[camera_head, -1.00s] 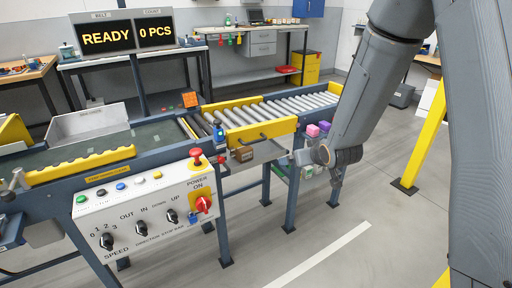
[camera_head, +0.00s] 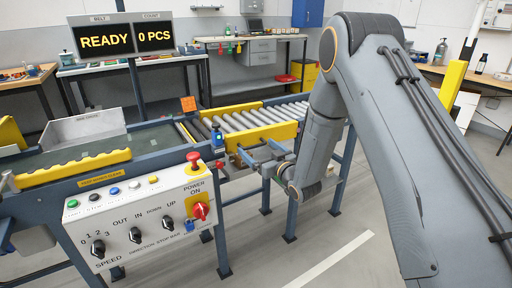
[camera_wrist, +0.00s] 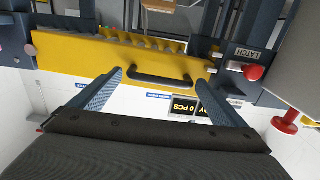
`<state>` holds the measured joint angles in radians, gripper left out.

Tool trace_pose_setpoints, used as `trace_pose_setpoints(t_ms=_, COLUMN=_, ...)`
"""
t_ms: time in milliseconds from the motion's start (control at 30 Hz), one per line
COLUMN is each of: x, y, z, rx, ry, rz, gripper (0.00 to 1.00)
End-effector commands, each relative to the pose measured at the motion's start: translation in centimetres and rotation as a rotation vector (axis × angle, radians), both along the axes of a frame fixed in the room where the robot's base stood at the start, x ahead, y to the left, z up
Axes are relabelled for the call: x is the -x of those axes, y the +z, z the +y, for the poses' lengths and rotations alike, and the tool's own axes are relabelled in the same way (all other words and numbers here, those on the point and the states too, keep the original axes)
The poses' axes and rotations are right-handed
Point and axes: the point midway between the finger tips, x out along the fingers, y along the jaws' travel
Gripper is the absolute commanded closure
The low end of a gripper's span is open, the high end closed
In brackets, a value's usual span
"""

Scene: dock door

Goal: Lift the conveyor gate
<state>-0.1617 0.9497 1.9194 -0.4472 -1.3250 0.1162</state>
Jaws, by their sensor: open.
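The conveyor gate is a roller section with a yellow side panel (camera_head: 275,134); it lies level in line with the belt. In the wrist view its yellow panel (camera_wrist: 75,58) carries a black bar handle (camera_wrist: 160,79). My gripper (camera_head: 262,153) is in front of the panel, hiding the handle in the head view. In the wrist view my gripper (camera_wrist: 160,80) is open, with one blue finger near each end of the handle. I cannot tell how deep the fingers reach. A red latch knob (camera_wrist: 253,72) sits beside a LATCH label, right of the panel.
A control box (camera_head: 140,215) with knobs, a red mushroom button (camera_head: 193,157) and a red power switch (camera_head: 200,210) stands left of my gripper. A display (camera_head: 122,38) reads READY, 0 PCS. A yellow post (camera_head: 458,80) stands at right. The front floor is clear.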

Motion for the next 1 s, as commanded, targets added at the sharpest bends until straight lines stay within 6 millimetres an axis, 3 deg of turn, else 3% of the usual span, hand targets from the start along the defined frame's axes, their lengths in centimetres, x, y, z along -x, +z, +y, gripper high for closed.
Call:
trace_pose_setpoints(t_ms=200, x=-1.6, y=0.0, z=1.1, rx=-0.001, ry=0.000, rz=0.001, gripper=0.05)
trace_pose_setpoints(t_ms=500, x=-1.9, y=0.0, z=1.3, rx=0.000, ry=-0.001, rz=0.001, gripper=0.05)
trace_pose_setpoints(t_ms=800, x=-1.9, y=0.0, z=1.2, rx=0.000, ry=-0.002, rz=0.001, gripper=0.52)
trace_pose_setpoints(t_ms=1000, x=-1.7, y=0.5, z=1.8, rx=-0.012, ry=0.006, rz=0.009, gripper=0.52)
